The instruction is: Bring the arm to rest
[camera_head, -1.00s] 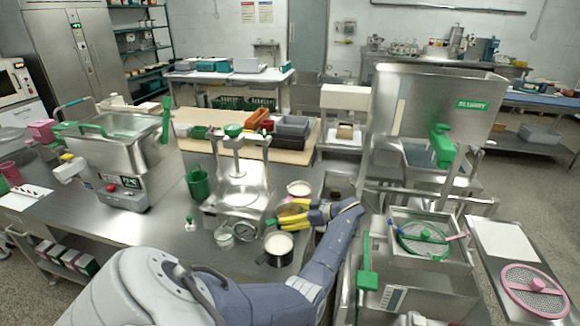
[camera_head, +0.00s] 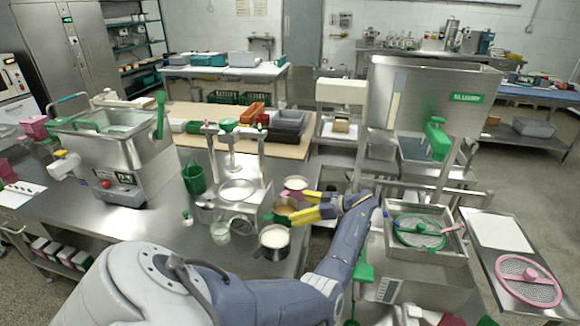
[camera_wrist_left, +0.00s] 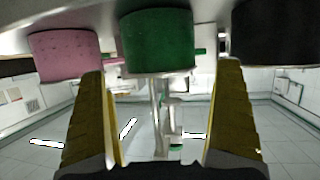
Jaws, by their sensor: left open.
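My left arm comes in from the bottom left of the head view and bends up past the bench's right end. Its gripper (camera_head: 300,205) has yellow fingers that point left, spread apart, with nothing seen between them. It is beside a brown-filled bowl (camera_head: 284,207), overlapping it in view; I cannot tell whether they touch. In the left wrist view the two yellow fingers (camera_wrist_left: 162,110) stand wide apart. A pink (camera_wrist_left: 63,55), a green (camera_wrist_left: 157,42) and a black cylinder (camera_wrist_left: 272,36) show above them. My right gripper is not seen.
A pot of pale liquid (camera_head: 274,241) and a steel machine (camera_head: 237,190) stand left of the gripper. A steel hopper machine (camera_head: 430,115) and a green-ringed sieve (camera_head: 418,232) are to its right. A green bucket (camera_head: 193,179) stands farther left.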

